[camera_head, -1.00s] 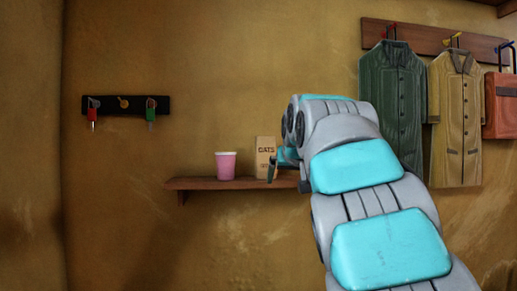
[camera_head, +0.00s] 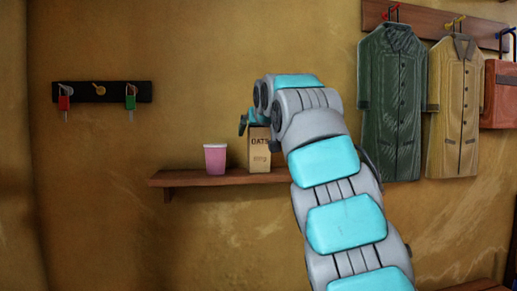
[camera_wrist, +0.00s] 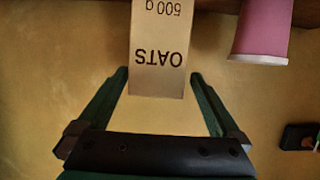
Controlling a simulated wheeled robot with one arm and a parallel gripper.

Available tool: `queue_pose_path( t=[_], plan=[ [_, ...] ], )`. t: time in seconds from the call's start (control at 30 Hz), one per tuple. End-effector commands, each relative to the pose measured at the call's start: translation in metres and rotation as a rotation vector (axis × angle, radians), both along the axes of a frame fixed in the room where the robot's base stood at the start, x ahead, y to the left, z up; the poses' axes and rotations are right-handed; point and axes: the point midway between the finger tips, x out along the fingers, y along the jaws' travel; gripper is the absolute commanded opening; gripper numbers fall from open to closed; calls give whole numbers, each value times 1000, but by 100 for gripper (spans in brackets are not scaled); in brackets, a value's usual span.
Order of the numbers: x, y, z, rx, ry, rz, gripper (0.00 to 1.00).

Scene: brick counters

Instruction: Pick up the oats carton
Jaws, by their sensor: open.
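The oats carton (camera_head: 259,152) is a tan box with dark lettering, standing upright on the wooden wall shelf (camera_head: 200,178). In the wrist view the carton (camera_wrist: 157,50) appears upside down, its top end between the two green fingertips. My gripper (camera_wrist: 160,76) is open, with a visible gap on each side of the carton and no clear contact. In the head view one dark finger (camera_head: 243,125) shows at the carton's upper left; the wrist hides the other finger and the carton's upper right edge.
A pink cup (camera_head: 215,158) stands on the shelf just left of the carton; it also shows in the wrist view (camera_wrist: 262,28). A key rack (camera_head: 100,91) hangs on the left wall. A green coat (camera_head: 391,100) and a tan coat (camera_head: 455,105) hang at right.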

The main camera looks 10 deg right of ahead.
Motion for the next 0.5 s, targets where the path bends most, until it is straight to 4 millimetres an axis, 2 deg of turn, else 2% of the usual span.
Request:
queue_pose_path(
  t=[0.3,0.5],
  plan=[
    [36,-5,-10,1,3,0,100],
    [41,-4,-13,0,-1,-1,100]
  ],
)
